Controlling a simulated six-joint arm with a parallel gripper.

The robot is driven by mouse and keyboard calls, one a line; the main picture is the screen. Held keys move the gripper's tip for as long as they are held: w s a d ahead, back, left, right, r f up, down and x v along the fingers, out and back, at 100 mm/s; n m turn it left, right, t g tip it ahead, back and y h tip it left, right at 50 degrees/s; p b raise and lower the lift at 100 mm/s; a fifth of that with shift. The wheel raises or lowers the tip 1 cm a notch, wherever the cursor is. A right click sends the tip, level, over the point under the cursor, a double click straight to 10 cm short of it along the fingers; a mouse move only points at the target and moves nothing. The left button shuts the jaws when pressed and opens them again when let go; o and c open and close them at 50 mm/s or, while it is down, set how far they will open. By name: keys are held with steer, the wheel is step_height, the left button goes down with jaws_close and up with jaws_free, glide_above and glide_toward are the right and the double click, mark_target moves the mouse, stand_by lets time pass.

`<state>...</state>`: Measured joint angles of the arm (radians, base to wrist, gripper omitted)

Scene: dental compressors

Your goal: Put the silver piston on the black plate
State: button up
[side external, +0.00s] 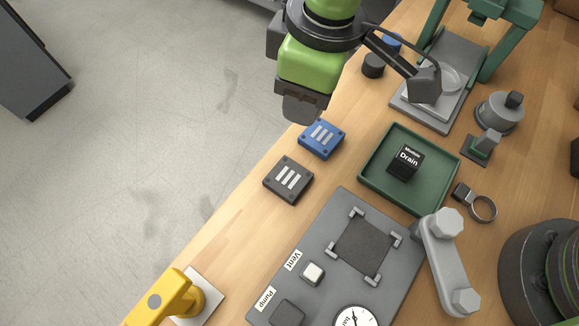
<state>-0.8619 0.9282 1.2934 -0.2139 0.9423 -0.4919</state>
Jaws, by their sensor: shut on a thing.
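My gripper (304,104) is at the top middle, over the table's left edge, pointing down. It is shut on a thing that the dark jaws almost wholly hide. I take it for the silver piston, since no silver piston shows plainly elsewhere, but I cannot make out its surface. The black plate (288,180) is a square dark block with three light bars, flat on the wood near the left edge. A similar blue plate (321,139) lies just behind it. The gripper is above and behind the blue plate, apart from both plates.
A green tray (376,190) with a black "Drain" block (405,161) is to the right. A grey panel (340,215) with a gauge is in front. Black (373,66) and blue (393,41) cylinders stand behind. A yellow handle (165,299) stands at front left.

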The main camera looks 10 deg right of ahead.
steer(key=s+a+n, duration=0.3)
steer(key=s+n, duration=0.1)
steer(key=s, duration=0.1)
glide_above(286, 177)
step_height(286, 177, down, 5)
steer(key=shift+s+d+r, duration=0.1)
steer(key=shift+d, duration=0.05)
steer(key=shift+f, duration=2.35)
steer(key=shift+f, duration=0.15)
steer(key=o, duration=0.9)
steer(key=shift+o, duration=0.2)
step_height(286, 177, up, 12)
steer(key=d, duration=0.1)
steer(key=shift+d, duration=0.25)
